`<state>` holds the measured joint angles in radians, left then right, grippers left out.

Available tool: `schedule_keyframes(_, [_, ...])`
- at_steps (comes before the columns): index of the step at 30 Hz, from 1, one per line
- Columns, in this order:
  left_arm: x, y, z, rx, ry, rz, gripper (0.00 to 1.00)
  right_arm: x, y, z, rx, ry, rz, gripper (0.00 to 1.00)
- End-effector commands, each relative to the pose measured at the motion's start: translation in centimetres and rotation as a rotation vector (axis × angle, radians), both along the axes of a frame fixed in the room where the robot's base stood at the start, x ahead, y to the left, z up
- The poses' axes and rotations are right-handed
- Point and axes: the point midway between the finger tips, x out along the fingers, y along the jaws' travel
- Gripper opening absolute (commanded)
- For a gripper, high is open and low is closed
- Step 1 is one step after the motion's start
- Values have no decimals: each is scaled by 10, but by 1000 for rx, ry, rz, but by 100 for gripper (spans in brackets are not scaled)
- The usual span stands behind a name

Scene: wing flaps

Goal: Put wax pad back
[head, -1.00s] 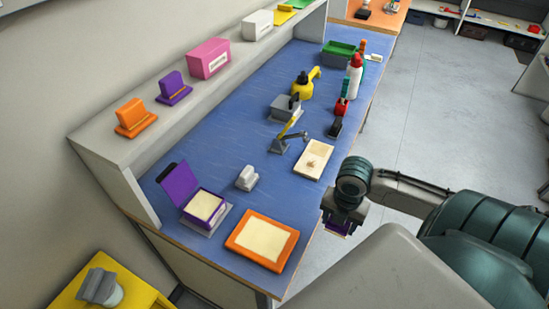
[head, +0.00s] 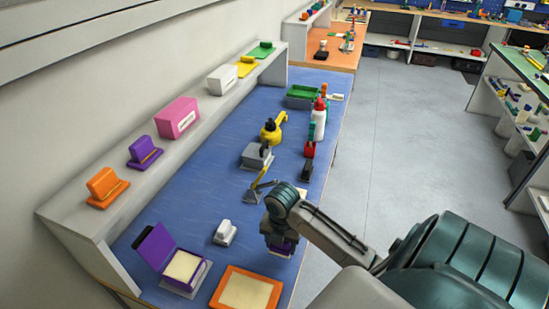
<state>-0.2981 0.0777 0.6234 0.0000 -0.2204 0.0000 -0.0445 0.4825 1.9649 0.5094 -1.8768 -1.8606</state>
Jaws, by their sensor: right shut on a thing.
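My right gripper (head: 280,238) is over the blue bench near its right edge, shut on a purple-edged pad (head: 286,248). Most of the pad is hidden behind the gripper. An open purple box (head: 157,247) with a cream filling sits at the front left of the bench, left of the gripper. An orange tray (head: 217,300) with a cream middle lies at the front edge. On the raised shelf stand a purple handled pad (head: 144,152) and an orange handled pad (head: 106,187). My left gripper is not in view.
A small white block (head: 225,232) stands between the purple box and my gripper. Behind are a yellow-handled tool (head: 262,188), a grey box (head: 256,156), a yellow bottle (head: 272,131) and a red-capped bottle (head: 319,118). Pink (head: 176,117) and white (head: 222,79) boxes stand on the shelf.

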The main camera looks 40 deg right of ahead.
Motion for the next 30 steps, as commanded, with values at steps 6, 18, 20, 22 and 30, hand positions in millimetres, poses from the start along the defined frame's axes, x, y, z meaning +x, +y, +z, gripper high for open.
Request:
schedule_keyframes(6, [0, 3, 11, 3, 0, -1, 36, 25, 2, -2, 1, 0, -1, 37])
schedule_keyframes(18, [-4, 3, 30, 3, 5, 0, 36, 26, 1, -38, -2, 1, 0, 37])
schedule_keyframes(20, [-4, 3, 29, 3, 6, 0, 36, 26, 1, -38, -2, 0, 0, 37])
schedule_keyframes(22, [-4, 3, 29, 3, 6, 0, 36, 26, 1, -38, -2, 0, 0, 37])
schedule_keyframes(30, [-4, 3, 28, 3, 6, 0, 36, 26, 1, -40, -1, 0, 0, 80])
